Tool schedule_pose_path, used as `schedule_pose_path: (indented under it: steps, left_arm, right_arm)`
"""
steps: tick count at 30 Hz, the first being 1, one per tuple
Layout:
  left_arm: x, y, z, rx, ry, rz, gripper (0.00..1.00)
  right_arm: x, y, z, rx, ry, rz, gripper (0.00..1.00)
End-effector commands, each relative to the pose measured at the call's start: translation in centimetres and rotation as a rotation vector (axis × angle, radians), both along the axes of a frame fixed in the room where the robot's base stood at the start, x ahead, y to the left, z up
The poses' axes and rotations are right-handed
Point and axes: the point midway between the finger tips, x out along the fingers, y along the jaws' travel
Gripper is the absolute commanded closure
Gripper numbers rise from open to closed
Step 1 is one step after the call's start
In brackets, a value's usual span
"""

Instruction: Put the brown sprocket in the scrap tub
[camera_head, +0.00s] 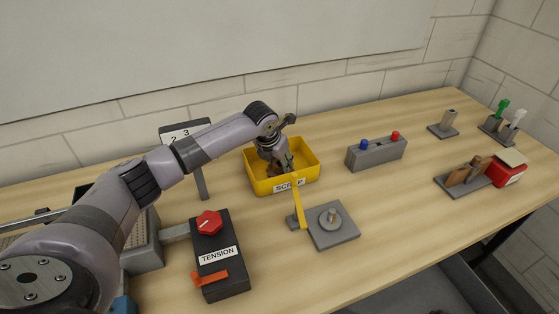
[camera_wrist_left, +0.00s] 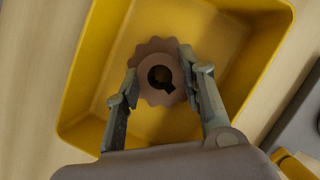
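The yellow scrap tub (camera_head: 308,172) stands on the bench near the wall, with a SCRAP label on its front. My left gripper (camera_head: 283,166) reaches down into it. In the left wrist view the brown sprocket (camera_wrist_left: 146,56), toothed with a dark keyed hole, sits between the two fingertips (camera_wrist_left: 160,78), which touch it on both sides. The tub's yellow walls (camera_wrist_left: 85,85) surround it in that view. Whether the sprocket touches the tub floor is hard to tell. My right gripper is out of view.
A TENSION box (camera_head: 218,265) with a red knob and a plate with a post (camera_head: 335,236) stand in front of the tub. A grey block with blue and red knobs (camera_head: 376,154) is right of it. The right bench holds a red box (camera_head: 507,174) and small stands.

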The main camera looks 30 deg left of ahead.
Motion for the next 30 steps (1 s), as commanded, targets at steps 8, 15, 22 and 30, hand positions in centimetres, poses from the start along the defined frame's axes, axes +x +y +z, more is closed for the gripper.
schedule_pose_path:
  steps: [8, 15, 22, 30]
  left_arm:
    - [0.0, 0.0, 0.0, 0.000, 0.001, -0.001, 0.46]
    - [0.0, 0.0, 0.0, 0.000, 0.001, -0.001, 0.44]
    - [-0.3, 0.1, 1.1, 0.000, -0.001, -0.001, 0.44]
    - [-2.4, 0.2, 6.2, 0.001, -0.003, -0.001, 0.44]
  right_arm:
    - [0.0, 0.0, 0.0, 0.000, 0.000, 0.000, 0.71]
    - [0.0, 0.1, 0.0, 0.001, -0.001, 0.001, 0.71]
    - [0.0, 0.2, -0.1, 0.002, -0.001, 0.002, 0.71]
    - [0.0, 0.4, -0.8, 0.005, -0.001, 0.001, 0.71]
